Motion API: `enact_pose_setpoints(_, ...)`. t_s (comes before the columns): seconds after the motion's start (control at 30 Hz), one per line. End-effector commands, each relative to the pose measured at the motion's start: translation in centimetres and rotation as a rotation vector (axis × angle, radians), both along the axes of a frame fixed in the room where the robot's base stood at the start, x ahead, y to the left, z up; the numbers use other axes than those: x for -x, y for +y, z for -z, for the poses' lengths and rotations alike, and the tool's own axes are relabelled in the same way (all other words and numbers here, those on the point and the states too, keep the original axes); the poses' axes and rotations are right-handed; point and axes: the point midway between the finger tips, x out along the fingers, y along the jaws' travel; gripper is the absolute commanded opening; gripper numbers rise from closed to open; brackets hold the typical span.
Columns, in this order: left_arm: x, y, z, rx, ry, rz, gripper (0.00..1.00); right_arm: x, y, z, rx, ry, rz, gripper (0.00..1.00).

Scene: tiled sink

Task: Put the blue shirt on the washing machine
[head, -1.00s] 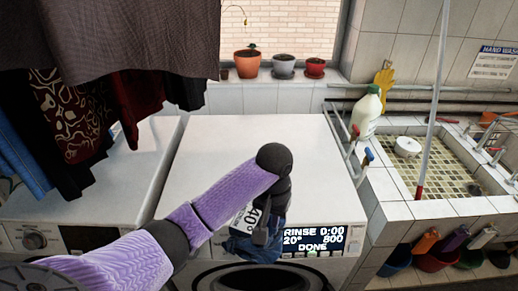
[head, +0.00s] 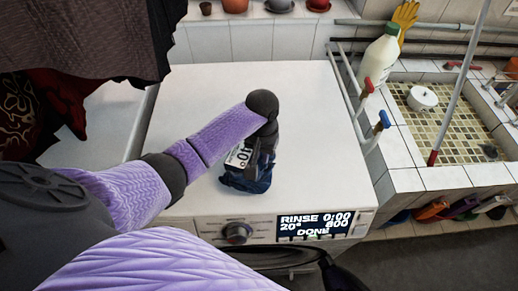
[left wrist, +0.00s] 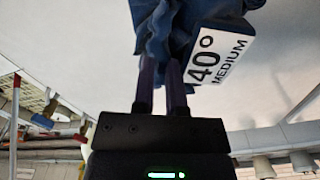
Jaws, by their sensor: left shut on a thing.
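The blue shirt (head: 248,179) is a dark blue crumpled bundle with a white "40°" label. It is over the front part of the white washing machine top (head: 290,105); I cannot tell whether it touches the surface. My left gripper (head: 264,150) points down and is shut on the shirt. In the left wrist view the fingers (left wrist: 162,88) pinch the blue shirt (left wrist: 165,25), and its label reads "40° MEDIUM". The washing machine's front panel shows "RINSE 0:00" and "DONE". My right gripper is out of view.
Dark clothes (head: 85,45) hang at the upper left over another white machine (head: 95,125). A tiled sink (head: 440,120) with a white bottle (head: 379,58) and red and blue taps is on the right. The rest of the washing machine top is clear.

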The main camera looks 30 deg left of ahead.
Motion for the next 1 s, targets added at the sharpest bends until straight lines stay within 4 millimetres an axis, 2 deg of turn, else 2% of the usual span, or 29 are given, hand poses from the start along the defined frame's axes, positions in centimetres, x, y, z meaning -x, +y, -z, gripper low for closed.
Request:
enact_pose_setpoints(0.03, 0.1, 0.0, 1.4, 0.0, 0.004, -0.001, 0.0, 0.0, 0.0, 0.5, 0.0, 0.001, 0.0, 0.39)
enact_pose_setpoints(0.1, 0.1, 0.0, 2.8, -0.001, 0.003, 0.0, 0.0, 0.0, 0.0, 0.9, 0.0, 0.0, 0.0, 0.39)
enact_pose_setpoints(0.17, 0.0, 0.0, 3.5, -0.001, 0.002, 0.0, 0.0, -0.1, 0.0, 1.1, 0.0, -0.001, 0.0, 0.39)
enact_pose_setpoints(0.53, 0.0, 0.0, 3.9, -0.001, 0.0, 0.0, 0.0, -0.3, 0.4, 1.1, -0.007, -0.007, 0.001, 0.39)
enact_pose_setpoints(0.57, 0.0, 0.0, 3.8, -0.001, 0.0, 0.0, 0.2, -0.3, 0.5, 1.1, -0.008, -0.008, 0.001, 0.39)
enact_pose_setpoints(0.7, 0.0, 0.0, 3.8, -0.001, 0.0, 0.0, 0.49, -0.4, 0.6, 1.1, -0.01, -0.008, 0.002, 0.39)
enact_pose_setpoints(1.0, 0.0, 0.0, 3.5, -0.001, -0.001, 0.0, 0.51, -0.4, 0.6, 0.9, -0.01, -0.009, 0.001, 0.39)
